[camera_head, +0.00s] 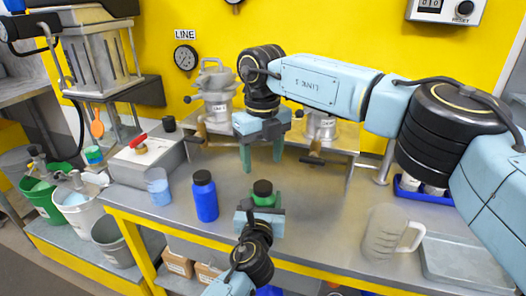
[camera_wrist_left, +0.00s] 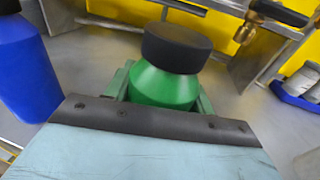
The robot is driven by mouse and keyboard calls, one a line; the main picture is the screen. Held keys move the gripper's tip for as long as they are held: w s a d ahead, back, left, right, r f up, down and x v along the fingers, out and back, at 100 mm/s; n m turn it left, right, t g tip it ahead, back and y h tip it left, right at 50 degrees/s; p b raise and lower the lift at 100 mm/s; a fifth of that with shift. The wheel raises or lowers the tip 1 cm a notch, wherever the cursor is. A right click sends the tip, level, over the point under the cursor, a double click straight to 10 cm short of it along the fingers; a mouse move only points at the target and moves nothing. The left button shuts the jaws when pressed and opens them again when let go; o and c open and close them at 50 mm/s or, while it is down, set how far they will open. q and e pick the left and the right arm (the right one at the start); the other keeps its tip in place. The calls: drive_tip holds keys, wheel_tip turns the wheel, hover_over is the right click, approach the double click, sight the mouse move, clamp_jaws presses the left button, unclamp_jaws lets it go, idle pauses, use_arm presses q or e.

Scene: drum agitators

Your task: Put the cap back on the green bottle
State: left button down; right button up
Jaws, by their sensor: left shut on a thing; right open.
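The green bottle (camera_head: 264,200) stands on the metal bench, with a dark cap (camera_head: 262,187) on its top. In the left wrist view the cap (camera_wrist_left: 175,47) sits over the neck of the bottle (camera_wrist_left: 163,87); I cannot tell whether it is screwed tight. My left gripper (camera_head: 262,208) is shut on the green bottle, its fingers on either side of the body. My right gripper (camera_head: 262,165) is open and empty, fingers pointing down, behind and above the bottle in the head view, apart from the cap.
A blue bottle (camera_head: 205,200) with a dark cap stands left of the green one, near a clear beaker (camera_head: 158,188) with blue liquid. A clear jug (camera_head: 388,235) and a grey tray (camera_head: 465,262) are on the right. Metal machines (camera_head: 216,95) stand behind. Bench between bottle and jug is clear.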

sight(263, 185)
drive_tip(key=n, duration=0.5)
drive_tip(key=shift+r+n, duration=0.2)
drive_tip(key=shift+n, duration=0.2)
drive_tip(key=n, duration=0.6)
drive_tip(key=shift+r+n, duration=0.2)
drive_tip(key=shift+n, duration=0.2)
drive_tip(key=shift+f, duration=0.1)
drive_tip(key=shift+f, duration=3.9)
drive_tip(key=shift+c, duration=0.4)
